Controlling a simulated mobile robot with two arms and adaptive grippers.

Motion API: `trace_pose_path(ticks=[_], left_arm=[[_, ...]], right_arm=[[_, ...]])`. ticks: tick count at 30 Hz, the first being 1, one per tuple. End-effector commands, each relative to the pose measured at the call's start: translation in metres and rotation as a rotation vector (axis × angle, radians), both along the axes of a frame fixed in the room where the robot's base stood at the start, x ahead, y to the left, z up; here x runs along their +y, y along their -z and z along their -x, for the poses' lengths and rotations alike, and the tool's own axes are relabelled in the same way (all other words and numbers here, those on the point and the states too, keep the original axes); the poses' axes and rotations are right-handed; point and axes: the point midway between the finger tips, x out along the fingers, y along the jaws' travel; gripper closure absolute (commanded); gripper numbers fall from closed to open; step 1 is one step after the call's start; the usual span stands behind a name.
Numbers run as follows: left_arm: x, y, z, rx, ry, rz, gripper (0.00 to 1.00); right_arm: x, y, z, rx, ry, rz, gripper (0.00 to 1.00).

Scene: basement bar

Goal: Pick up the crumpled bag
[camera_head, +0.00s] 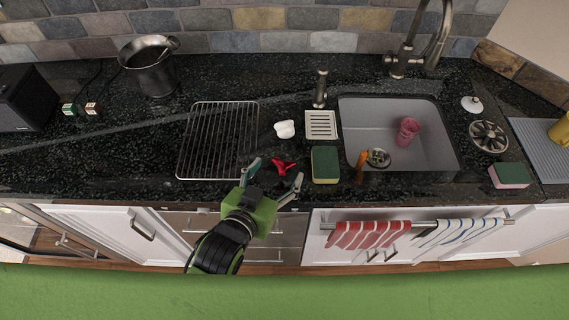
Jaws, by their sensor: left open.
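A small red crumpled thing (284,167), which looks like the crumpled bag, lies on the dark counter near its front edge. My left gripper (276,174) reaches in from the front with its fingers spread wide. The red thing shows at the far side of the gap between the fingertips. The gripper is open and empty; I cannot tell whether a finger touches the red thing. A small white lumpy object (285,129) lies just behind it. My right gripper is not in view.
A wire rack (219,138) lies left of the gripper. A green-topped sponge (325,165) sits close on the right, beside the sink (433,135) with a pink cup (408,131). A drain tray (321,125) and soap dispenser (320,89) stand behind. A metal pitcher (151,73) is back left.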

Motion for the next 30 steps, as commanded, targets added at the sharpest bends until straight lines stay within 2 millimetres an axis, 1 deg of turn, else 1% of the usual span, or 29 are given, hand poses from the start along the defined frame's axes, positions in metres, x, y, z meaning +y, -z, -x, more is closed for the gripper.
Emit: trace_pose_path(ticks=[2,7,12,21,23,25,26,30], left_arm=[[-0.003,0.002,-0.005,0.000,0.000,0.001,0.33],[-0.013,0.014,-0.020,0.002,0.000,0.000,0.33],[-0.019,0.022,-0.036,0.000,-0.001,-0.001,0.33],[-0.021,0.025,-0.039,0.000,-0.001,0.000,0.33],[-0.021,0.025,-0.039,0.000,-0.001,0.000,0.44],[-0.020,0.025,-0.039,0.000,-0.001,0.000,0.57],[-0.020,0.025,-0.039,0.000,-0.001,0.000,0.61],[-0.020,0.025,-0.039,0.000,-0.001,0.000,0.62]], right_arm=[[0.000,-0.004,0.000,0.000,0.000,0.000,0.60],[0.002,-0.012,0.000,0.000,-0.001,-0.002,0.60],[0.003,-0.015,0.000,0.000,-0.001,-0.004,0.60],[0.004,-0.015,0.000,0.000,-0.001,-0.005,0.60],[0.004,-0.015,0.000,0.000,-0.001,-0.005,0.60],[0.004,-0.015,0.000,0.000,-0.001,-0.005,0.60],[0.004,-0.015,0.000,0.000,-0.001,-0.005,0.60],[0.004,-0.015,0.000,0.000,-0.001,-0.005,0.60]])
